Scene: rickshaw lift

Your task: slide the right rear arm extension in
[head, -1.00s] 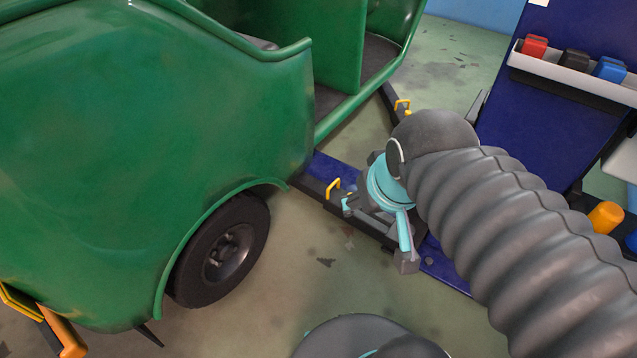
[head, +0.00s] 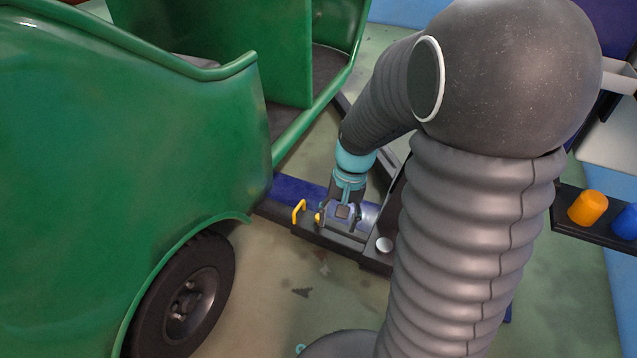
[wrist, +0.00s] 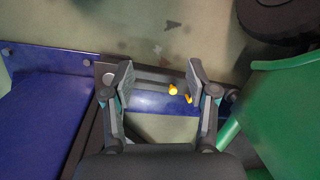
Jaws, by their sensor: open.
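The dark lift arm (head: 330,240) with its blue part runs from under the green rickshaw toward the lift post, near the wheel. A yellow handle (head: 298,211) stands on its extension, close to the body's edge. My gripper (head: 340,217) points down over the arm, right of the handle. In the wrist view my gripper (wrist: 160,78) is open and empty, its fingers spread above the arm. A yellow knob (wrist: 172,89) and the handle (wrist: 188,98) show between the fingers, nearer the right one. Whether the fingers touch the arm cannot be told.
The green rickshaw body (head: 120,150) and its black wheel (head: 182,300) stand left of the arm. The floor (head: 290,300) in front of the arm is clear. Orange (head: 587,207) and blue (head: 626,222) knobs sit on a dark bar at right. My arm hides much of the post.

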